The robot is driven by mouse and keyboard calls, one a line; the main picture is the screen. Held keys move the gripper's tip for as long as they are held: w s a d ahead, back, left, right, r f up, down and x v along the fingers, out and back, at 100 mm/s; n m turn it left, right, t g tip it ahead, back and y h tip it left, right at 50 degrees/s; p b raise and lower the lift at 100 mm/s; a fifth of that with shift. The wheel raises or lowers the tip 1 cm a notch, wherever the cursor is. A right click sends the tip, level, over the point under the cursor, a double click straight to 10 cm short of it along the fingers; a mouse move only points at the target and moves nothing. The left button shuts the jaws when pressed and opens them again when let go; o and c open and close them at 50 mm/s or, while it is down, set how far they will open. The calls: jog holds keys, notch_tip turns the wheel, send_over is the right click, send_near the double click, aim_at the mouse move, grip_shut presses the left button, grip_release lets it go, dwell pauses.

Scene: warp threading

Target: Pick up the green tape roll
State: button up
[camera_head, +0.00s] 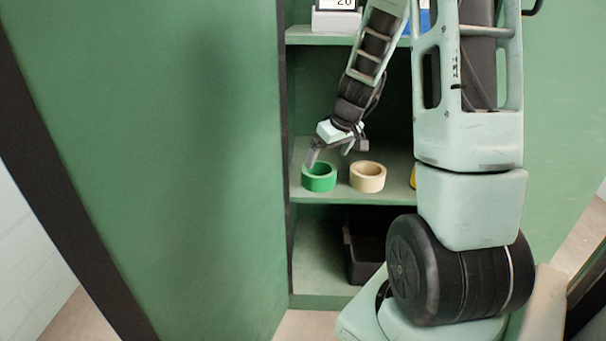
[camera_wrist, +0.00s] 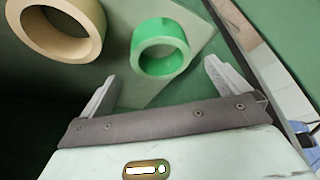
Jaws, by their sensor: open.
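The green tape roll (camera_head: 319,184) lies flat on the middle shelf of the cabinet, near its left side and front edge. In the wrist view the green tape roll (camera_wrist: 163,64) is ahead of my gripper (camera_wrist: 158,80), roughly centred between the two fingertips. The fingers are spread open with nothing between them. In the head view my gripper (camera_head: 331,151) hangs just above the green roll, with one finger overlapping it in the picture. I cannot tell whether that finger touches it.
A beige tape roll (camera_head: 367,183) stands beside the green one, to its right in the head view. A yellow item (camera_head: 413,177) is partly hidden by my arm. The shelf (camera_head: 340,197) ends just in front of the rolls. A black bin (camera_head: 366,262) sits below.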

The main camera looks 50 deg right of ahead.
aim_at(318, 169)
jog(key=shift+w+d+f+b, duration=0.15)
jog(key=shift+w+f+b, duration=0.3)
jog(key=shift+w+f, duration=0.45)
jog(key=b+x, duration=0.2)
jog(key=x, duration=0.4)
jog(key=shift+w+r+b, duration=0.15)
jog(key=shift+b, duration=0.15)
jog(key=shift+r, duration=0.1)
jog(key=c, duration=0.8)
